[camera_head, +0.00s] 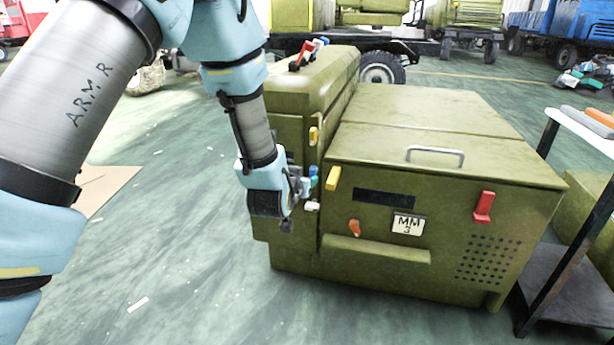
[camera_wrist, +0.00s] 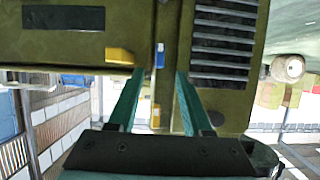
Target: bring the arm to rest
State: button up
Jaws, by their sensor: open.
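My gripper (camera_head: 291,221) is at the end of my arm in the head view, low in front of the left part of an olive-green machine (camera_head: 450,140). In the wrist view my gripper (camera_wrist: 158,75) shows two teal fingers spread apart with nothing between them. The machine (camera_wrist: 120,15) fills the upper part of that view, with a blue piece and a yellow block (camera_wrist: 120,56) near the fingertips. Whether the fingers touch the machine I cannot tell.
A table (camera_head: 580,130) with tools stands at the right. Open green floor (camera_head: 180,270) lies left of the machine. Vehicles stand behind.

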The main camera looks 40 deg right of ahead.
jog(key=shift+s+a+r, duration=0.1)
jog(key=shift+a, duration=0.1)
dwell(0.5)
jog(key=w+a+r+n+y, duration=0.15)
jog(key=w+a, duration=0.25)
jog(key=a, duration=0.4)
jog(key=w+a+n+y, duration=0.2)
jog(key=w+a+y, duration=0.15)
jog(key=a, duration=0.45)
jog(key=w+a+r+n+y, duration=0.1)
jog(key=w+a, duration=0.4)
jog(key=a, duration=0.4)
jog(key=s+a+r+n+g+y, duration=0.1)
jog(key=s+a+n+g+y, duration=0.3)
jog(key=a, duration=0.9)
jog(key=s+a+r+n+g+y, duration=0.15)
jog(key=s+a, duration=0.35)
jog(key=a, duration=0.8)
notch_tip(320, 180, up, 30)
jog(key=s+p, duration=0.1)
jog(key=p, duration=2.9)
jog(key=shift+a, duration=0.4)
